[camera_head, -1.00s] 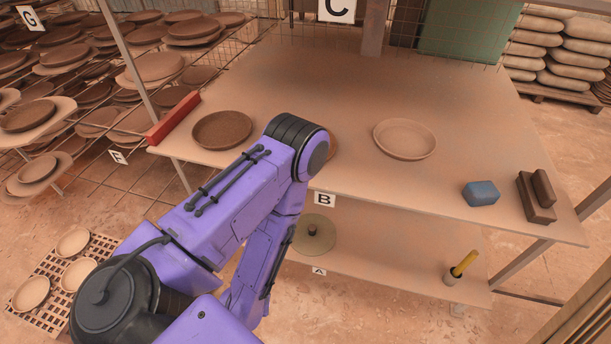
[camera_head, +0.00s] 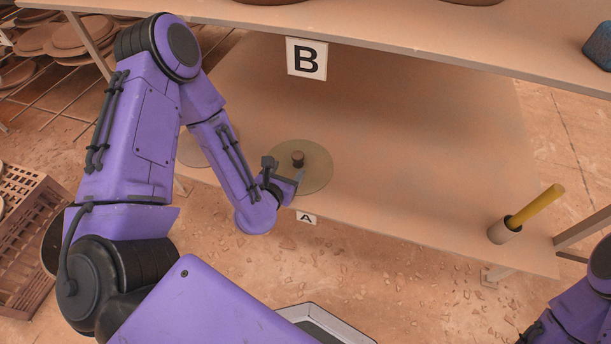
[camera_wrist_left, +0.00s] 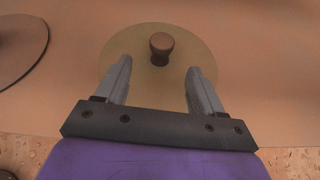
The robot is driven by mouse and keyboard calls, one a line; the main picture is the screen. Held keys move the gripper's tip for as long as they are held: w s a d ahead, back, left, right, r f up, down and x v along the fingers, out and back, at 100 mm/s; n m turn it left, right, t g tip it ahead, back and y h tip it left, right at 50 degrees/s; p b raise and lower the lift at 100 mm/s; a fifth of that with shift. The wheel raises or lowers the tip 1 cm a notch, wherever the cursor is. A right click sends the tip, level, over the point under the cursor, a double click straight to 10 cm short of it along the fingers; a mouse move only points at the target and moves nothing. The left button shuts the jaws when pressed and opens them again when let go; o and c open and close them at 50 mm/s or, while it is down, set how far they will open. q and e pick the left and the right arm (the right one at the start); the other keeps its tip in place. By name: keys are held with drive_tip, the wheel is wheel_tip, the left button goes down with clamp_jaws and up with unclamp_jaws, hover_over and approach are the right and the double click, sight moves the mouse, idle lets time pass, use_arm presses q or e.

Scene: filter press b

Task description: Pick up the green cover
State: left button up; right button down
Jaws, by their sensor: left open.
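The green cover (camera_head: 318,172) is a flat, dull olive-green disc with a brown knob (camera_head: 298,158) at its centre. It lies on the lower shelf near the front edge, above the label A. In the left wrist view the cover (camera_wrist_left: 136,50) and its knob (camera_wrist_left: 161,46) lie ahead of the fingers. My left gripper (camera_head: 283,175) is open and empty over the near part of the cover. In the left wrist view its two fingers (camera_wrist_left: 159,82) are apart, with the knob beyond them and roughly between their lines. My right arm shows at the lower right, but its gripper is not visible.
Another round disc (camera_head: 200,148) lies left of the cover, partly behind my left arm. A cup with a yellow-handled tool (camera_head: 505,230) stands at the shelf's right end. The upper shelf with label B (camera_head: 306,60) overhangs the back. The lower shelf's middle is clear.

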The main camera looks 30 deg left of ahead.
sight(300, 155)
use_arm(q)
drive_tip(key=shift+n, duration=0.4)
drive_tip(key=b+x, duration=0.3)
drive_tip(key=x, duration=0.7)
drive_tip(key=shift+w, duration=0.25)
drive_tip(key=shift+w+f, duration=0.1)
drive_tip(key=shift+w, duration=0.25)
drive_tip(key=c, duration=1.2)
